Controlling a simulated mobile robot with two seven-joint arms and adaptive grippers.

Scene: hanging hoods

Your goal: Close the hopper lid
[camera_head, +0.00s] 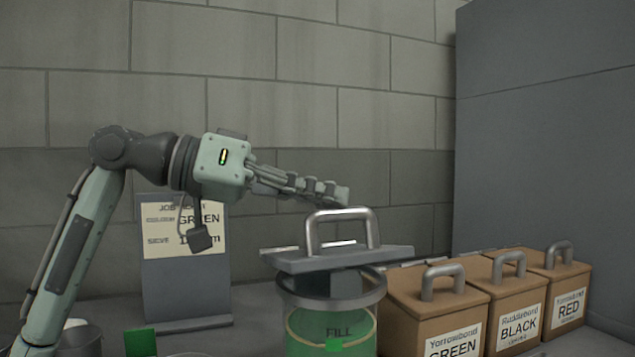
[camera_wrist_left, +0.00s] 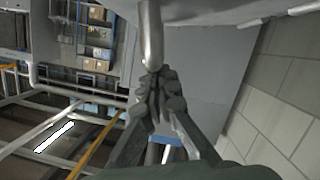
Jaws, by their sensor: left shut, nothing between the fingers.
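The hopper is a clear cylinder (camera_head: 305,325) with a dark metal rim, a FILL mark and green inside. Its grey lid (camera_head: 290,262), a flat plate with a metal loop handle (camera_head: 312,235), sits at the top with a dark gap visible between its front edge and the rim. My left gripper (camera_head: 343,194) reaches in from the left, fingers together and empty, just above the handle's top. In the left wrist view the shut fingertips (camera_wrist_left: 157,78) appear at the end of a rounded metal bar (camera_wrist_left: 151,35), seemingly the handle; contact is unclear. My right gripper is out of view.
Brown lidded boxes labelled GREEN (camera_head: 430,318), BLACK (camera_head: 515,300) and RED (camera_head: 562,285) stand right of the hopper, close beside it. A job sign (camera_head: 183,285) stands behind left. A green block (camera_head: 140,342) is at the front left. A block wall is behind.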

